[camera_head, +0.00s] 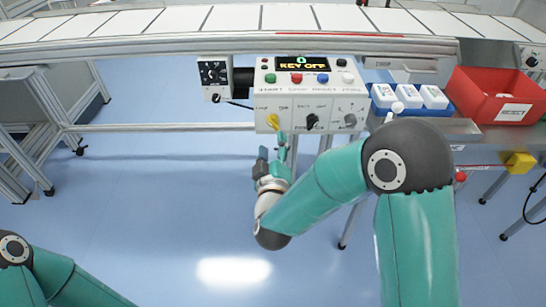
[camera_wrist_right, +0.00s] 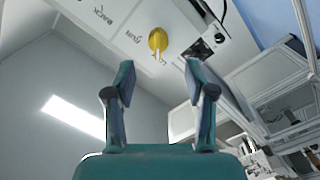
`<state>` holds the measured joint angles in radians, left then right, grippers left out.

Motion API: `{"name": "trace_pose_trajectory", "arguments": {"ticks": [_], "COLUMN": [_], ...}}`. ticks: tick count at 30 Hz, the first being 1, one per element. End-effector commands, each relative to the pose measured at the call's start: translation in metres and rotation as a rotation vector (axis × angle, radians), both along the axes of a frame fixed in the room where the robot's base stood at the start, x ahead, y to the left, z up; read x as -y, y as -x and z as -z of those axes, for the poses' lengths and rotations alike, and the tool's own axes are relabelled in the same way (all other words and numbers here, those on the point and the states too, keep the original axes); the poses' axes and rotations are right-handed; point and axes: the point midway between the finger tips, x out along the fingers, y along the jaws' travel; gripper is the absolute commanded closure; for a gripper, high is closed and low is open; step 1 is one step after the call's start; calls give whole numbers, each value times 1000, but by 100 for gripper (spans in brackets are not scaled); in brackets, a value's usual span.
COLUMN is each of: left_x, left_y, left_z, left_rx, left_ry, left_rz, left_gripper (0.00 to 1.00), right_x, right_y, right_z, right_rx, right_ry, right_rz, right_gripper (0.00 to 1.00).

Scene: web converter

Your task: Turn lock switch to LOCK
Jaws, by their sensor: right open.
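The control panel (camera_head: 305,88) hangs under the conveyor and its display (camera_head: 303,64) reads KEY OFF. A yellow switch knob (camera_head: 272,121) sits at the lower left of its face, with small labels above it too small to read surely. In the right wrist view the yellow knob (camera_wrist_right: 158,40) lies beyond and between the fingertips, with RUN printed nearby and another label partly hidden. My right gripper (camera_head: 272,154) is open and empty just below the knob, apart from it. It also shows in the wrist view (camera_wrist_right: 158,75). My left gripper is out of view.
A black switch (camera_head: 312,122) and a grey switch (camera_head: 350,120) sit right of the yellow knob. Coloured buttons (camera_head: 297,78) line the panel above. A dial box (camera_head: 214,74) stands at left.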

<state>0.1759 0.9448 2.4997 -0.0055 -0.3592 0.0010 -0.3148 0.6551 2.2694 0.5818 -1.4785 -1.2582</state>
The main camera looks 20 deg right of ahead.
Motion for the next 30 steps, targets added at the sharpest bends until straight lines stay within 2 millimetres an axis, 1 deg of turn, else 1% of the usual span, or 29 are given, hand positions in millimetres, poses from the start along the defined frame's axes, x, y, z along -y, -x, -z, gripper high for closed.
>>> {"name": "trace_pose_trajectory", "arguments": {"ticks": [1,3,6,9,19,20,22,23,26,27,29,30], "left_x": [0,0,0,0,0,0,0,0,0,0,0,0], "left_y": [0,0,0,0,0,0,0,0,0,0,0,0], "left_z": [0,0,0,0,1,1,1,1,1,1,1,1], "left_rx": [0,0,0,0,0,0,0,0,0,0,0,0], "left_ry": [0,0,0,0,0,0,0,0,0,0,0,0], "left_rz": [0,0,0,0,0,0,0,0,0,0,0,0], "left_gripper": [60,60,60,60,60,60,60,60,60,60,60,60], "right_x": [-4,-6,-9,-10,-10,-10,-9,-10,-10,-11,-12,-13], "right_y": [9,20,30,36,37,37,35,35,35,38,47,58], "right_z": [0,0,0,1,1,3,13,21,65,90,134,164], "right_rx": [0,-1,0,-1,-2,-6,-28,-47,-157,-224,-344,-436], "right_ry": [1,1,0,0,-2,-5,-30,-49,-167,-238,-365,-460], "right_rz": [-4,-2,-1,0,0,-1,-13,-24,-67,-87,-104,-109], "right_gripper": [45,45,45,45,46,46,46,46,46,46,46,46]}}
